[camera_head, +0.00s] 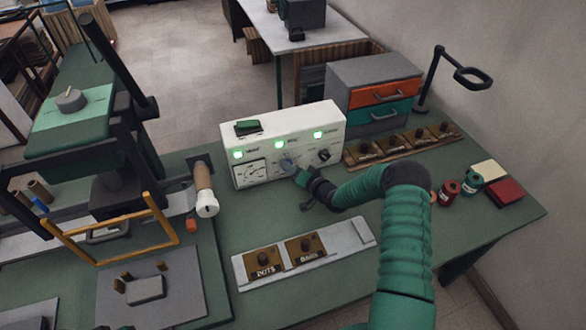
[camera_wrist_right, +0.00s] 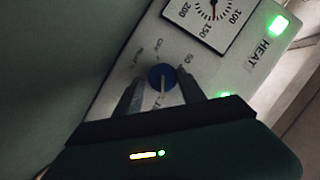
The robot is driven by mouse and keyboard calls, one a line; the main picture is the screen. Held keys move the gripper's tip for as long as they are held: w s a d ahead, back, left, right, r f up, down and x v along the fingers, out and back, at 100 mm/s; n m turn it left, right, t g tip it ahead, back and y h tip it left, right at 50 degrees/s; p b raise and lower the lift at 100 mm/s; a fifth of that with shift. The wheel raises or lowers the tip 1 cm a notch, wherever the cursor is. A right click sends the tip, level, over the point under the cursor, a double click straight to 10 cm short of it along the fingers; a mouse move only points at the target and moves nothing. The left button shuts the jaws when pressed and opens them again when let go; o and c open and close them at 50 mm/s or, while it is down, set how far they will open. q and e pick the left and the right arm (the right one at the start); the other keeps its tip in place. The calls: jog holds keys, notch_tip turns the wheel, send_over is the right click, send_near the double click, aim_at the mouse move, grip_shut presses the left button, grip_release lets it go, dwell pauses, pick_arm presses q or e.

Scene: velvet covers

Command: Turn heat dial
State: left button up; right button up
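The white control box (camera_head: 255,150) stands on the green bench. Its blue dial (camera_head: 287,164) is on the front face, right of a gauge (camera_head: 250,173). The right wrist view shows the blue dial (camera_wrist_right: 162,77) with a pale pointer line, the gauge (camera_wrist_right: 212,12) and the word HEAT beside a green light (camera_wrist_right: 278,25). My right gripper (camera_head: 299,172) is at the box front. In the wrist view its two dark fingers (camera_wrist_right: 160,84) stand on either side of the dial, with small gaps; contact is not clear. My left gripper is not in view.
A black knob (camera_head: 324,155) sits right of the blue dial. A plate with two labelled knob blocks (camera_head: 305,247) lies in front. A drawer unit (camera_head: 375,95) and a row of knobs (camera_head: 405,143) stand right. Spools (camera_head: 446,190) lie beyond my arm. A yellow frame (camera_head: 110,220) stands left.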

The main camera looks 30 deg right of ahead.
jog(key=shift+a, duration=0.5)
jog(key=c, duration=0.5)
jog(key=shift+c, duration=1)
jog(key=shift+s, duration=0.1)
grip_shut()
jog(key=shift+d+f, duration=0.15)
jog(key=b, duration=0.1)
jog(key=m+b, duration=0.1)
jog(key=b, duration=0.1)
jog(key=shift+s+d+f+t+y, duration=0.1)
jog(key=shift+d+f+t+y, duration=0.15)
jog(key=shift+f+t+y, duration=0.1)
jog(key=shift+a+r+m+b, duration=0.1)
jog(key=shift+m+b, duration=0.25)
jog(key=shift+m, duration=0.05)
jog(key=shift+r, duration=0.15)
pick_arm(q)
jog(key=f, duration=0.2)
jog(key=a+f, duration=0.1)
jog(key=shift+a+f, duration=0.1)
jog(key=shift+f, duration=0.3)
pick_arm(e)
jog(key=shift+a+r, duration=0.1)
